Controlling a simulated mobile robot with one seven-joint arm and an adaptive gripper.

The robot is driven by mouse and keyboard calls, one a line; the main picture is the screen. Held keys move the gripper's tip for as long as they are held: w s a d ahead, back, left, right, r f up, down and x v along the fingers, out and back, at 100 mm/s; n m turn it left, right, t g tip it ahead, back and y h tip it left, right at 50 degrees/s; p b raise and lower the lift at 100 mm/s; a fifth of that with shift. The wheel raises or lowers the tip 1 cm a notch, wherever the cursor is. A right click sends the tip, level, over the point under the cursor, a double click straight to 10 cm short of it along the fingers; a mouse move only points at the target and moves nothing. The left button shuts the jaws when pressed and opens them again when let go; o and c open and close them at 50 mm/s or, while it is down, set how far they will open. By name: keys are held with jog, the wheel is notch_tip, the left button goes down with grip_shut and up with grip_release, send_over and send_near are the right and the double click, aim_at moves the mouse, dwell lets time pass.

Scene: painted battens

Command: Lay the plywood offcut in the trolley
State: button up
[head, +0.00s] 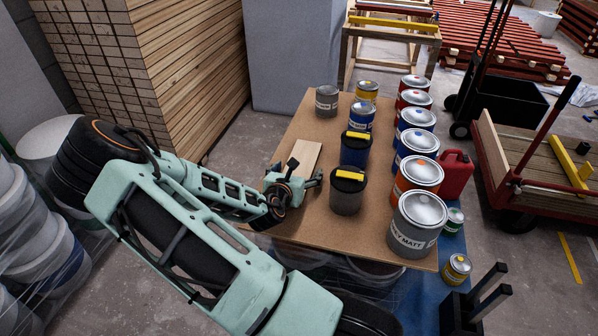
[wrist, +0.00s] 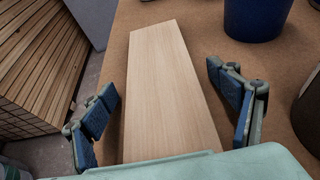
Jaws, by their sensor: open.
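The plywood offcut (head: 306,153) is a pale, flat board lying on the brown worktable top. In the wrist view the offcut (wrist: 168,90) runs lengthwise away from me between the two fingers. My gripper (head: 294,174) is open, low over the near end of the offcut. In the wrist view its blue-padded fingers (wrist: 165,88) stand one on each side of the board, with gaps. The near end of the board is hidden by my gripper's body. The trolley (head: 522,168), with a wooden deck and red frame, stands on the floor at the right.
Paint tins, such as a grey one (head: 415,226), stand in a row along the table's right side. A yellow batten (head: 570,164) lies in the trolley. A red can (head: 456,174) stands between table and trolley.

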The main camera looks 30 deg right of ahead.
jog(key=shift+c, duration=0.7)
jog(key=c, duration=1.4)
jog(key=shift+c, duration=0.2)
jog(key=shift+r, duration=0.15)
jog(key=shift+r+p, duration=0.5)
jog(key=shift+r, duration=0.15)
jog(key=s+r+p, duration=0.1)
jog(key=r, duration=0.1)
jog(key=s+a+r+p, duration=0.1)
jog(key=r, duration=0.1)
jog(key=s+r+p, duration=0.1)
jog(key=r, duration=0.1)
jog(key=shift+a+r, duration=0.1)
jog(key=shift+a, duration=0.1)
jog(key=s+a+r+p, duration=0.3)
jog(key=s+r+p, duration=0.2)
jog(key=s+p, duration=0.5)
jog(key=shift+a+r+p, duration=0.15)
jog(key=shift+a+p, duration=0.25)
jog(key=shift+p, duration=2)
